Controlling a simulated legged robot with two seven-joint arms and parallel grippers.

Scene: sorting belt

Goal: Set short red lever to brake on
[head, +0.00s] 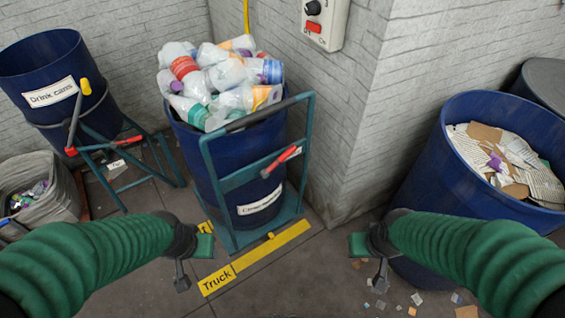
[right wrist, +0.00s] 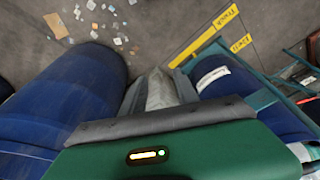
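A short red lever (head: 281,161) is on the front of the green-framed trolley (head: 217,176) that carries the blue barrel of bottles. It lies tilted, its right end higher, and is clear of both grippers. My left gripper (head: 193,260) is low in front of the trolley's left side, near the yellow floor marking. My right gripper (head: 370,261) is to the right of the trolley, over the floor. Nothing shows held in either, but their fingers are too unclear to tell open from shut. The right wrist view shows the trolley's frame (right wrist: 262,98) at right; the lever cannot be made out there.
A blue "Drink cans" barrel (head: 30,71) on a stand with a longer, yellow-ended red lever (head: 74,120) is at left. A blue barrel of cardboard (head: 417,169) is at right. A control box (head: 323,21) hangs on the wall. Scraps litter the floor at right.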

